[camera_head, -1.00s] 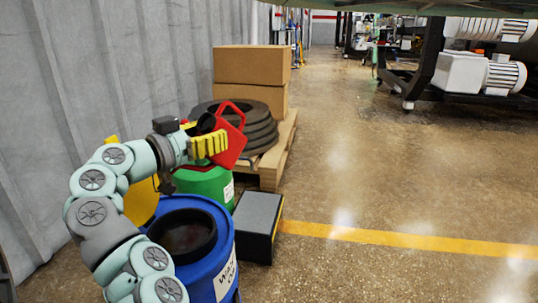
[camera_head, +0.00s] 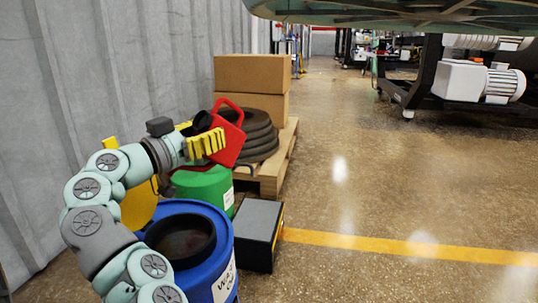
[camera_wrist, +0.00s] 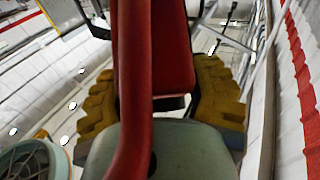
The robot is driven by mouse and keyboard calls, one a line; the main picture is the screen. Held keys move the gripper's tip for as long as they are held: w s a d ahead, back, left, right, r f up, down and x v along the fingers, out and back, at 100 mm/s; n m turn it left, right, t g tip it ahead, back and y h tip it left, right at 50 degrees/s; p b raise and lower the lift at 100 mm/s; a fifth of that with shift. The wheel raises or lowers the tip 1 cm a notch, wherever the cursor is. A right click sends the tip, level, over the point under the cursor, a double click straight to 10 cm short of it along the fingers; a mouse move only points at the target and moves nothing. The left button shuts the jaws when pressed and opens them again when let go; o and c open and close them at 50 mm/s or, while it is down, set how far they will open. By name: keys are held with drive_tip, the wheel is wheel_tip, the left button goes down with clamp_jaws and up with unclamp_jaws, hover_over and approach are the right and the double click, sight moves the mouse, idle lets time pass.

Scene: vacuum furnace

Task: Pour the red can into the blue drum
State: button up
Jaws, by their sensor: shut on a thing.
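The red can (camera_head: 230,140) is held in the air above and behind the blue drum, in front of the tyre stack. It leans a little, with a black spout on its upper left. My gripper (camera_head: 211,142) has yellow fingers and is shut on the can. In the wrist view the can (camera_wrist: 155,50) and its handle fill the middle, with a finger of my gripper (camera_wrist: 157,100) on each side. The blue drum (camera_head: 216,264) stands at the lower left with a wide black opening on top, nearer the camera than the can. My arm hides its left side.
A green drum (camera_head: 208,187) stands behind the blue one, below the can. A dark grey box (camera_head: 258,222) sits right of the blue drum. A pallet (camera_head: 283,165) holds tyres (camera_head: 262,135) and cardboard boxes (camera_head: 252,73).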

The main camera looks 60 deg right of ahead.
sight(209, 114)
drive_tip(key=shift+w+a+r+h+b, duration=0.15)
drive_tip(key=shift+a+r+h+b, duration=1.2)
drive_tip(key=shift+b, duration=2.05)
drive_tip(key=shift+w+a+r+h+b, duration=0.15)
drive_tip(key=shift+h+b, duration=0.3)
drive_tip(key=shift+h, duration=0.4)
idle(3.8)
